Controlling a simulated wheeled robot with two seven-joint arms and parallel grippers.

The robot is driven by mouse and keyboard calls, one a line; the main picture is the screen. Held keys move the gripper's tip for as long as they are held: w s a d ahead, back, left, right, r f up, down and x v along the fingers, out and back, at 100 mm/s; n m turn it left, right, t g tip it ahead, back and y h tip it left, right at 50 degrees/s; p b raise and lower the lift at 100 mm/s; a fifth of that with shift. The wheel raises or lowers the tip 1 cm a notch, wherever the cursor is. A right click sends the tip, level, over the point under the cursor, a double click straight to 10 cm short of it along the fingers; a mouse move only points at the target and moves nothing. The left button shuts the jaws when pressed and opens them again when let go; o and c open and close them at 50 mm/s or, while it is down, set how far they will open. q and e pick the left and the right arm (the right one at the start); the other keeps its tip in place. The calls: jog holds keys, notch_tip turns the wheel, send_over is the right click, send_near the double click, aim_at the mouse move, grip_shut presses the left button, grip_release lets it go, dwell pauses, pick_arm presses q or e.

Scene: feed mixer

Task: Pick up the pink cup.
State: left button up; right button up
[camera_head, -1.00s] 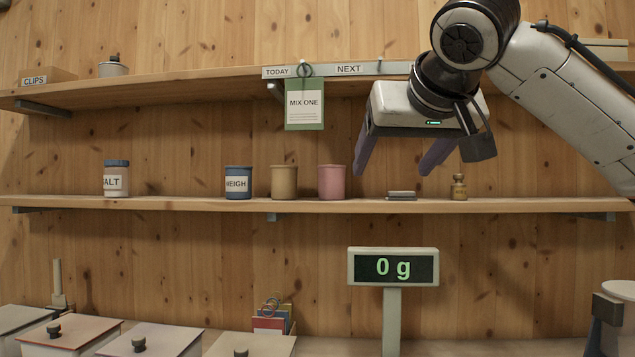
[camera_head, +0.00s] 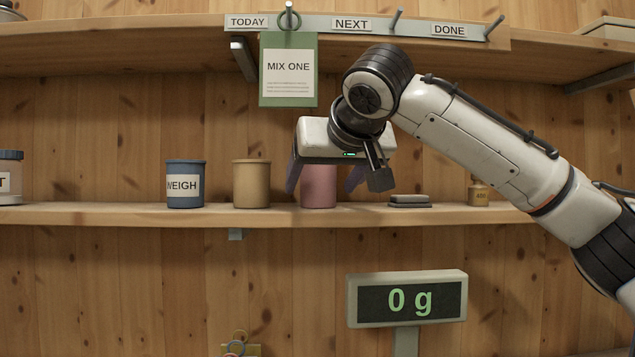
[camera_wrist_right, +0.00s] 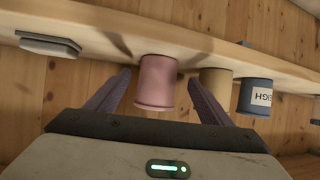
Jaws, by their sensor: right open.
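The pink cup (camera_head: 319,187) stands upright on the middle shelf, its upper part hidden behind my right gripper in the head view. In the right wrist view the pink cup (camera_wrist_right: 156,82) shows between the two fingers. My right gripper (camera_head: 322,184) is open, with one finger to each side of the cup in the head view. In the wrist view the gripper (camera_wrist_right: 158,92) has its fingertips near the cup; I cannot tell whether they touch it. My left gripper is not in view.
A tan cup (camera_head: 252,184) stands close left of the pink cup, then a blue WEIGH cup (camera_head: 186,185). Grey flat blocks (camera_head: 410,201) and a small brass weight (camera_head: 478,194) lie to the right. A green MIX ONE card (camera_head: 288,92) hangs above. A display (camera_head: 407,299) reads 0 g below.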

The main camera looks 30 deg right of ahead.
aim_at(318, 188)
jog(key=x, duration=0.4)
jog(key=shift+w+d+p, duration=0.25)
jog(key=shift+w+p, duration=0.15)
jog(key=c, duration=1.1)
jog(key=shift+r, duration=0.1)
jog(key=shift+c, duration=0.5)
jog(key=shift+r, duration=0.1)
